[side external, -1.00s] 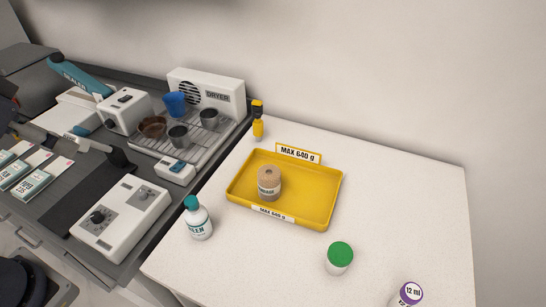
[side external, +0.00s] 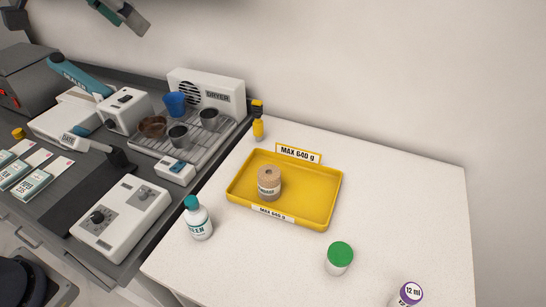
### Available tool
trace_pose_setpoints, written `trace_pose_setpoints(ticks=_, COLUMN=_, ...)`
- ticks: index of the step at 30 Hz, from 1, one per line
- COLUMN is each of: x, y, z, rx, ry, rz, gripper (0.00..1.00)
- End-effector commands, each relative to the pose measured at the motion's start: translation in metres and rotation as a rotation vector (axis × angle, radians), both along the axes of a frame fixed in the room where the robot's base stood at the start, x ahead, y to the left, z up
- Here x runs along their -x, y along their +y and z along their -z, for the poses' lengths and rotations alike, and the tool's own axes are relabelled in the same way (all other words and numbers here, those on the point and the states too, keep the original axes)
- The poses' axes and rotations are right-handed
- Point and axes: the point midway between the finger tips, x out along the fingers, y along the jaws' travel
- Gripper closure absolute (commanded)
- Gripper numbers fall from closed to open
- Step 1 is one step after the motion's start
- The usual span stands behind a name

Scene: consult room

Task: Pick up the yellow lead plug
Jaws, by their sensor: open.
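My gripper (side external: 122,14) is only partly in view at the top left edge. It is raised above the bench, apart from the yellow piece, open, with nothing seen in it.
The tray holds a brown bandage roll (side external: 269,182). A teal-capped bottle (side external: 198,218), a green-lidded jar (side external: 339,259) and a purple-topped vial (side external: 410,294) stand around it. The dryer (side external: 207,90), a control box (side external: 120,217) and several packets crowd the bench.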

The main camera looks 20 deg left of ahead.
Motion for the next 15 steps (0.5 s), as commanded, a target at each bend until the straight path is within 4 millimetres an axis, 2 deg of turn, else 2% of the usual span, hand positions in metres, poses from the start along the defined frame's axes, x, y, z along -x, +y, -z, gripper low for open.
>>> trace_pose_setpoints(ticks=1, x=-0.032, y=-0.012, z=0.003, rx=-0.002, ry=0.018, rz=0.031, gripper=0.39)
trace_pose_setpoints(ticks=3, x=-0.071, y=-0.028, z=0.011, rx=-0.001, ry=0.037, rz=0.069, gripper=0.39)
trace_pose_setpoints(ticks=7, x=-0.13, y=-0.056, z=0.045, rx=0.006, ry=0.086, rz=0.123, gripper=0.39)
trace_pose_setpoints(ticks=10, x=-0.156, y=-0.072, z=0.078, rx=0.014, ry=0.132, rz=0.144, gripper=0.39)
trace_pose_setpoints(ticks=12, x=-0.166, y=-0.079, z=0.1, rx=0.015, ry=0.166, rz=0.155, gripper=0.39)
trace_pose_setpoints(ticks=15, x=-0.168, y=-0.085, z=0.127, rx=0.012, ry=0.211, rz=0.164, gripper=0.39)
